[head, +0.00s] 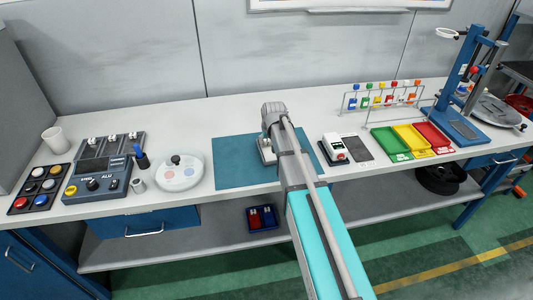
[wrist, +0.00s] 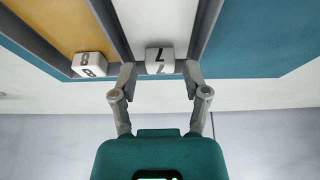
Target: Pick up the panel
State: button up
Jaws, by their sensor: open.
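In the wrist view a panel (wrist: 157,22) shows as a white field between dark grey strips, with an orange field to its left. A white block marked 7 (wrist: 159,58) sits at the white field's end, and one marked 8 (wrist: 89,64) at the orange field's end. My gripper (wrist: 159,72) is open, its fingertips on either side of the 7 block. I cannot tell whether they touch it. In the head view my arm covers most of that spot on the blue mat (head: 236,172), with a small grey-white part (head: 265,150) showing beside it.
Left on the bench are a button box (head: 40,188), a control unit (head: 98,175), a round white plate (head: 180,171) and a cup (head: 55,138). Right are a small white device (head: 335,149), coloured trays (head: 410,138) and a blue stand (head: 465,90). The mat's left part is clear.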

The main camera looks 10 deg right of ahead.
jog(key=shift+b+x, duration=0.7)
jog(key=shift+x, duration=0.4)
grip_shut()
